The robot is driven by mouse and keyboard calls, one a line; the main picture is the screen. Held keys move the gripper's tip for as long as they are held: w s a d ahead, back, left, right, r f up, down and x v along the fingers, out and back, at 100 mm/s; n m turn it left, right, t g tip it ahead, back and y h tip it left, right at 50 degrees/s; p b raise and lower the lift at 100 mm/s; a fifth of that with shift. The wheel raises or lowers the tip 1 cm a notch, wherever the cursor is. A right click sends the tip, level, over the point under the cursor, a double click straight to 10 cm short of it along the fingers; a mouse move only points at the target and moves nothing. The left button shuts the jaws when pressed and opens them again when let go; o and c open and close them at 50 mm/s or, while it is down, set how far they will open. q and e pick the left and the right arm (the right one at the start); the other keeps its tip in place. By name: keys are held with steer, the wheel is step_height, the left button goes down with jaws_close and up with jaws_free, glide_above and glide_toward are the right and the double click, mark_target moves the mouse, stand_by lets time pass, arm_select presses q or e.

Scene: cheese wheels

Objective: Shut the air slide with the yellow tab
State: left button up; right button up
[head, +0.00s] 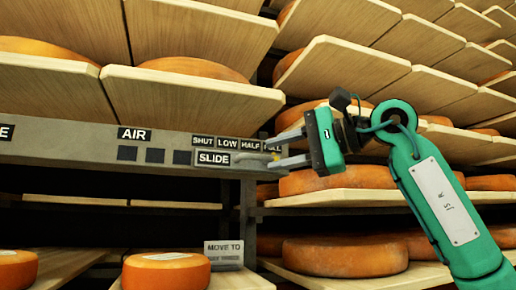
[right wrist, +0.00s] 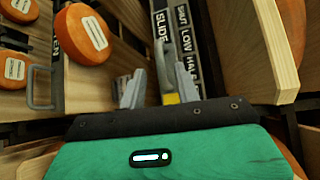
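The air slide's yellow tab (head: 273,148) is at the right end of the grey rail, below the far-right label of the SHUT, LOW, HALF row. In the right wrist view the tab (right wrist: 171,99) sits at the near end of a grey handle bar (right wrist: 164,56). My right gripper (head: 274,152) is open at the rail's right end, one finger above and one below the tab. In the right wrist view the tab and bar lie between the fingers, nearer the right one. Contact cannot be told. My left gripper is out of view.
The grey rail (head: 60,137) carries AIR (head: 134,134) and SLIDE (head: 213,158) labels. Wooden shelves with orange cheese wheels (head: 345,256) lie above, below and behind. A MOVE TO sign (head: 224,249) stands below.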

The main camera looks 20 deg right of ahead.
mark_target(263, 157)
steer(key=p+x, duration=0.1)
steer(key=x, duration=0.3)
steer(key=shift+s+r, duration=0.1)
steer(key=shift+r, duration=0.05)
steer(key=shift+w+a+f, duration=0.2)
steer(key=shift+w+a, duration=0.1)
steer(key=shift+a, duration=0.05)
jaws_close()
